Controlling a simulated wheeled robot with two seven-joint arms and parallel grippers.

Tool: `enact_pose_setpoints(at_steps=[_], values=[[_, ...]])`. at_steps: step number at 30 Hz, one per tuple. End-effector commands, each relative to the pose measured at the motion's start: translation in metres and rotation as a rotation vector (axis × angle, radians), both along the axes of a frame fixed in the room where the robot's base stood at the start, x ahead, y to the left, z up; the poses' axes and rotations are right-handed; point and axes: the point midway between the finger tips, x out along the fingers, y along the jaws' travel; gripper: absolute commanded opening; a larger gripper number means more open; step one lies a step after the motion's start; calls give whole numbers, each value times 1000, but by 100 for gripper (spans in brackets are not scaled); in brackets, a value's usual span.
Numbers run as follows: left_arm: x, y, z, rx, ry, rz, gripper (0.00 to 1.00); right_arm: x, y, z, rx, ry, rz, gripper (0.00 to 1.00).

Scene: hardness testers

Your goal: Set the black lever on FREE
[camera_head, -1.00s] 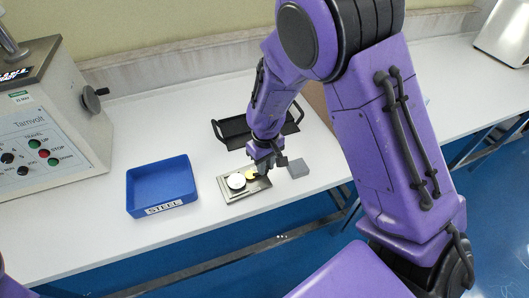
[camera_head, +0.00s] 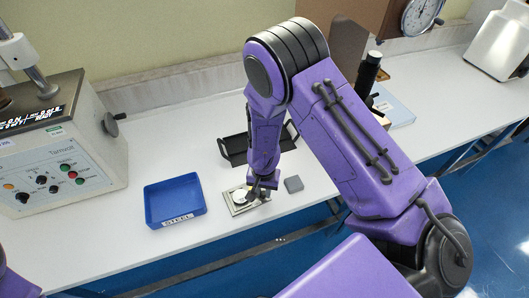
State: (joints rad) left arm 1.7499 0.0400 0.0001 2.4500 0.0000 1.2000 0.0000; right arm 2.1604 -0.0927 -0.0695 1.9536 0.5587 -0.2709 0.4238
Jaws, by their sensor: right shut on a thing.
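A black lever or knob (camera_head: 110,123) sticks out from the right side of the grey tester (camera_head: 100,150) at the left; its FREE mark is not readable. My right gripper (camera_head: 262,186) is far to the right of it, low over a small metal plate (camera_head: 237,209). The gripper is shut on a small piece, mostly hidden by the fingers; it looks like the yellow piece. A white disc (camera_head: 240,196) lies on the plate beside the fingers. My left gripper is out of view.
A blue tray (camera_head: 176,222) marked STEEL lies left of the plate. A black tray (camera_head: 232,152) is behind my right arm, and a grey block (camera_head: 294,184) is right of the plate. A dial gauge (camera_head: 421,15) stands at the back right. The bench between tester and trays is clear.

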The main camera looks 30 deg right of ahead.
Motion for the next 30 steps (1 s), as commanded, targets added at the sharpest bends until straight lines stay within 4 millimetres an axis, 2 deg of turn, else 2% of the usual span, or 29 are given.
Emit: enact_pose_setpoints(at_steps=[6, 23, 24, 25, 26, 30], values=[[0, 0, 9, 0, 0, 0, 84, 0, 2, 2, -1, -1, -70, 0], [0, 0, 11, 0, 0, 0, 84, -1, 3, 0, -1, -1, -95, 0], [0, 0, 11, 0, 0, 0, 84, -1, 3, 0, -1, -1, -94, 36], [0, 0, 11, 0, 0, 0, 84, -1, 3, 0, -1, -1, -94, 45], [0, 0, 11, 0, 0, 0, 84, -1, 3, 0, -1, -1, -94, 48], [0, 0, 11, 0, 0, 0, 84, -1, 3, 0, 0, 0, -94, 48]])
